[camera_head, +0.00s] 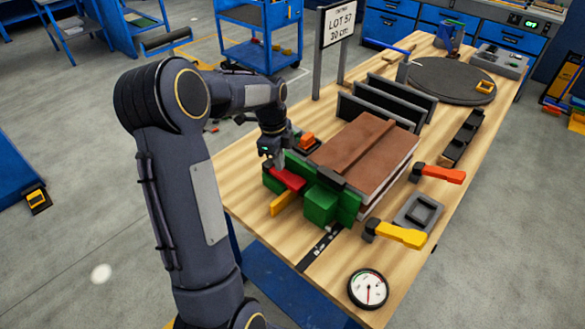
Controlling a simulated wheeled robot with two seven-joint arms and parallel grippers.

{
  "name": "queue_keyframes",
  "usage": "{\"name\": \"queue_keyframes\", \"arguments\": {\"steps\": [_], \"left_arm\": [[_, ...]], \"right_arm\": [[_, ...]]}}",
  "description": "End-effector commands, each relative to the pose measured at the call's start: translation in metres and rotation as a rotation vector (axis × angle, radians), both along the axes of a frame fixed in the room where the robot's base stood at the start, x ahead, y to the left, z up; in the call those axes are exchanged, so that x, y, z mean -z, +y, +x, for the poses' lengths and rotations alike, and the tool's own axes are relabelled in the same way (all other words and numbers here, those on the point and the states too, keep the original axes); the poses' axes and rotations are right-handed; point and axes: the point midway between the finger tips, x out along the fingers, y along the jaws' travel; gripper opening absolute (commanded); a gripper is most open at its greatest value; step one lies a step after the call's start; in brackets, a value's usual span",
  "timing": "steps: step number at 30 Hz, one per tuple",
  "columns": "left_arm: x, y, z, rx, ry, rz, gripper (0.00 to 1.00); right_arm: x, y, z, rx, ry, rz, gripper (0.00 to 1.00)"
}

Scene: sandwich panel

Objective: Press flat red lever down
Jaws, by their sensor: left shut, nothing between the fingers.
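A flat red lever (288,178) lies on a green clamp block (320,203) at the near left end of a brown panel stack (366,150). My left gripper (277,166) is shut and empty, with its fingertips pointing down at the red lever. They are at or just above its surface; I cannot tell whether they touch. A second red-handled lever (443,174) sits at the right side of the stack, with a yellow-handled one (402,235) in front of it. My right gripper is not in view.
The wooden table (335,290) carries a round dial gauge (368,289) near the front, a grey square tray (418,211) at right and dark upright plates (385,100) behind the stack. A sign (338,25) stands at the table's left edge. A yellow bar (284,202) juts below the red lever.

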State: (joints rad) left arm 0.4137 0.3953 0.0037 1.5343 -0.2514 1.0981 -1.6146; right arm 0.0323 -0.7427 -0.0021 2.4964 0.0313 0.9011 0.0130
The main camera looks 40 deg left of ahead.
Motion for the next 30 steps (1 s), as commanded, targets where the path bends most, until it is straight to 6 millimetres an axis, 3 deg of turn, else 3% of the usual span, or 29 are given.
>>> {"name": "queue_keyframes", "arguments": {"steps": [6, 12, 30], "left_arm": [[-0.038, 0.004, 0.000, 0.000, -0.006, 0.002, 0.00], [-0.063, 0.006, -0.001, 0.000, -0.004, 0.001, 0.00], [-0.068, 0.006, -0.002, 0.001, -0.001, 0.000, 0.00]], "right_arm": [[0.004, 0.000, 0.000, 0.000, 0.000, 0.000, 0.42], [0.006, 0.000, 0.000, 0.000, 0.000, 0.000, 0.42], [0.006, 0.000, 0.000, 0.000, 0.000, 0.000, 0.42]]}}
